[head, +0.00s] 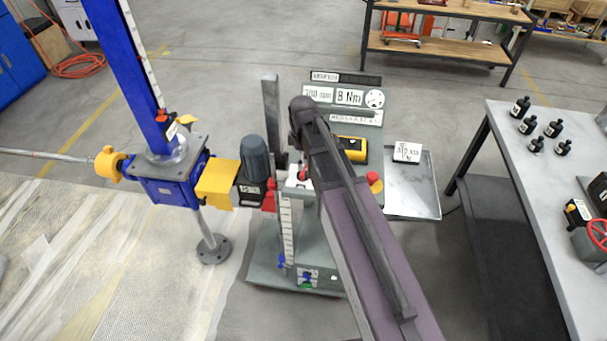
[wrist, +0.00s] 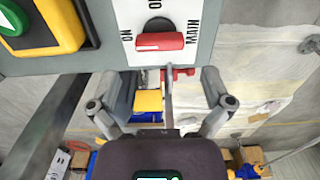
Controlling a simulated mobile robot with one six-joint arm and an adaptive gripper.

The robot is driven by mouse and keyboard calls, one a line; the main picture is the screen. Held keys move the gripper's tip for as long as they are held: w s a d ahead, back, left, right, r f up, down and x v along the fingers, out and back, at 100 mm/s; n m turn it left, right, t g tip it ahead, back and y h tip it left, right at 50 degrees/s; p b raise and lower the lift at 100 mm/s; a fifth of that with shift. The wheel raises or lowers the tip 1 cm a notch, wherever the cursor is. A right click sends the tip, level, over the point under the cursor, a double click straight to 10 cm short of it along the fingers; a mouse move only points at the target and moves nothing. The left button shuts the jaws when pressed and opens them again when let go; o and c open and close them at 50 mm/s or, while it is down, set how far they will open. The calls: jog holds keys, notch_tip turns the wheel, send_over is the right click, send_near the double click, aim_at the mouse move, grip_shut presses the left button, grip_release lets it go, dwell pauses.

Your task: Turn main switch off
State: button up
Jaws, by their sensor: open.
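The main switch (wrist: 160,41) shows at the top of the wrist view. It has a red bar handle on a black base, set in a white plate lettered ON and MAIN; a label at the top edge is cut off. The handle lies crosswise in the picture, its left end towards ON. My gripper (wrist: 163,105) is open and empty, its two fingers spread wide below the switch in the wrist view, with no contact visible. In the head view my arm covers much of the grey test stand (head: 262,279), and I cannot make out the switch surely.
A yellow box with a green button (wrist: 12,18) sits left of the switch. In the head view, a blue jack with a motor (head: 255,160) stands left of the stand. A tray (head: 424,190) and a red knob (head: 375,182) are at its right. A table (head: 540,200) stands farther right.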

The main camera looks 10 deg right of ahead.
aim_at(303, 173)
jog(key=shift+f+b, duration=2.35)
jog(key=shift+f, duration=0.3)
jog(key=c, duration=1)
